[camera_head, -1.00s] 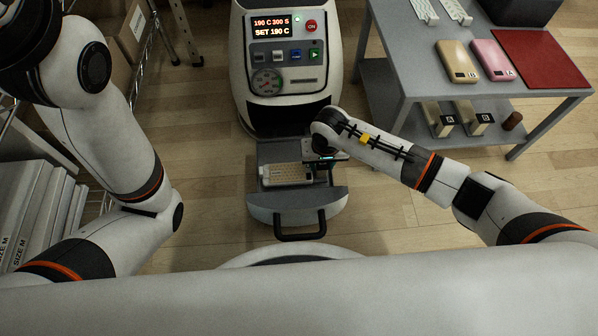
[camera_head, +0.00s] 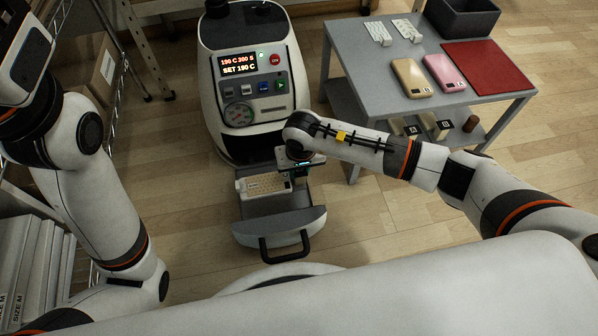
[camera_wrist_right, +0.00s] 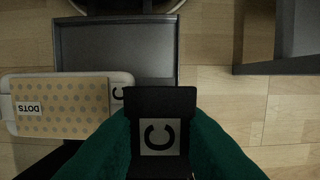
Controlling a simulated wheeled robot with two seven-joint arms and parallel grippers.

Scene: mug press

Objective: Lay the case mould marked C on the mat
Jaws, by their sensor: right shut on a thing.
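The case mould marked C shows in the right wrist view as a black block with a C tag (camera_wrist_right: 160,137). My right gripper (camera_head: 299,172) is shut on it, with green fingers on both sides. A pale phone case (camera_head: 260,186) extends left from the grip. In the wrist view, this case (camera_wrist_right: 121,108) carries a dotted sheet (camera_wrist_right: 62,107) reading DOTS and a small C. The case appears above the press's pulled-out drawer (camera_head: 278,206); the exact gap cannot be told. The red mat (camera_head: 488,66) lies bare on the grey table's right. My left gripper's fingers are out of view.
The press (camera_head: 250,75) stands behind the drawer. The grey table (camera_head: 365,85) holds a tan case (camera_head: 411,78), a pink case (camera_head: 444,72), white strips and a dark bin (camera_head: 462,16). Moulds A and B sit on its lower shelf. Open floor lies between drawer and table.

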